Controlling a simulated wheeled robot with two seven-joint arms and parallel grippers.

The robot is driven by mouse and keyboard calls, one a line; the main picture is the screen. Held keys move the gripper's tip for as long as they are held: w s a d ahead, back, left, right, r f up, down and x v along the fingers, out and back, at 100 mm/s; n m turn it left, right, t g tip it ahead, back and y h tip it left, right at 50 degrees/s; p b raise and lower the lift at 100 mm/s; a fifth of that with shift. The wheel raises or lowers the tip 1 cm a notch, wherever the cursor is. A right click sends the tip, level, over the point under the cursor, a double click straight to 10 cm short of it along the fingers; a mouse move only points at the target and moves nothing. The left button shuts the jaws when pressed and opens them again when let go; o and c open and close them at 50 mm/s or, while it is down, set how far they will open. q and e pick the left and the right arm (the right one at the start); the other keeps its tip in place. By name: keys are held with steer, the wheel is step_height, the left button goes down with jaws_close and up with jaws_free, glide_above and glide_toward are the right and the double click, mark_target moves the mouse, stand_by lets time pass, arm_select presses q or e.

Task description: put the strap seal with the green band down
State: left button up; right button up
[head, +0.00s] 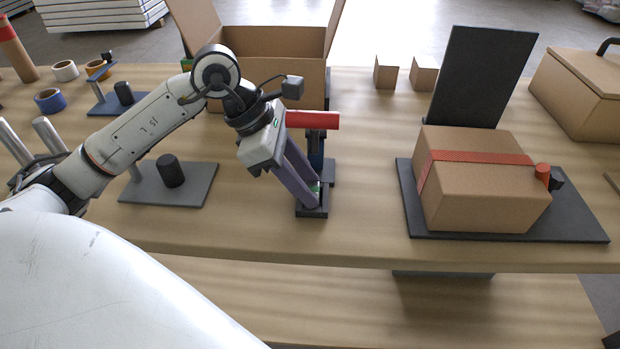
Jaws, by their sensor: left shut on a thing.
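My left gripper (313,198) comes in from the left and points down at the middle of the table. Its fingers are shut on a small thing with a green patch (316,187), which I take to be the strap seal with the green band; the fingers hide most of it. The fingertips are at a small black holder (312,211) near the table's front. I cannot tell whether the seal touches the holder. My right gripper is not in view.
A tool with a red handle (325,120) stands just behind the fingers. At the right, a closed carton (480,190) with a red strap lies on a dark plate (580,226). An open carton (270,42) stands behind. A grey plate with a black peg (171,171) lies left.

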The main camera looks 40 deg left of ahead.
arm_select(q)
steer(key=shift+w+f, duration=0.1)
steer(key=shift+f, duration=0.05)
steer(key=shift+s+f+b, duration=0.2)
steer(key=shift+f+b, duration=0.4)
steer(key=shift+b, duration=0.2)
steer(key=o, duration=1.1)
steer(key=shift+f, duration=0.1)
steer(key=shift+d, duration=0.1)
steer(key=shift+d+r+p, duration=0.1)
steer(key=shift+r+p, duration=0.45)
steer(key=shift+p, duration=0.15)
steer(key=shift+r, duration=0.35)
steer(key=v, duration=1.2)
steer(key=shift+w, duration=0.25)
